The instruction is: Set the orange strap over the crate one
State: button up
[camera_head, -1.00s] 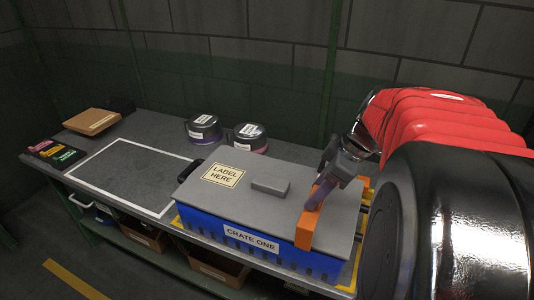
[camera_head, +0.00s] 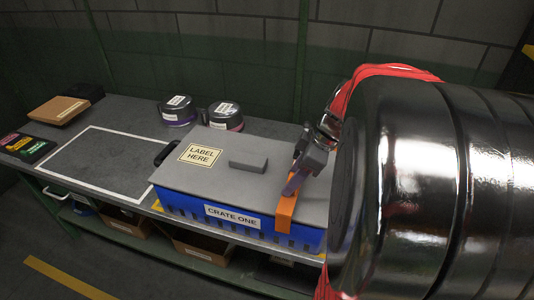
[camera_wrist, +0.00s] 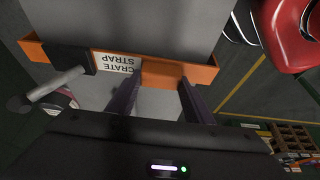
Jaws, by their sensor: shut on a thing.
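The blue crate one (camera_head: 180,204) stands on the bench with its grey lid (camera_head: 225,177) on; its front label reads CRATE ONE. The orange strap (camera_head: 285,212) lies at the right part of the lid, and one end hangs down over the crate's front side. My gripper (camera_head: 291,186) is shut on the strap from above. In the wrist view the strap (camera_wrist: 160,72) runs across under my gripper (camera_wrist: 160,88), with a CRATE STRAP label and a dark buckle left of the purple fingers. The strap's far end is hidden by my arm in the head view.
A white-outlined area (camera_head: 92,170) on the bench left of the crate is empty. Two dark round pots (camera_head: 178,113) stand behind the crate. A brown box (camera_head: 58,111) and small labelled boxes (camera_head: 25,148) sit at the far left. A wall is behind.

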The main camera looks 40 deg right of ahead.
jog(key=shift+f, duration=0.2)
jog(key=o, duration=1.1)
jog(key=shift+o, duration=0.7)
jog(key=o, duration=0.5)
jog(key=shift+o, duration=0.2)
jog(key=shift+r, duration=4.5)
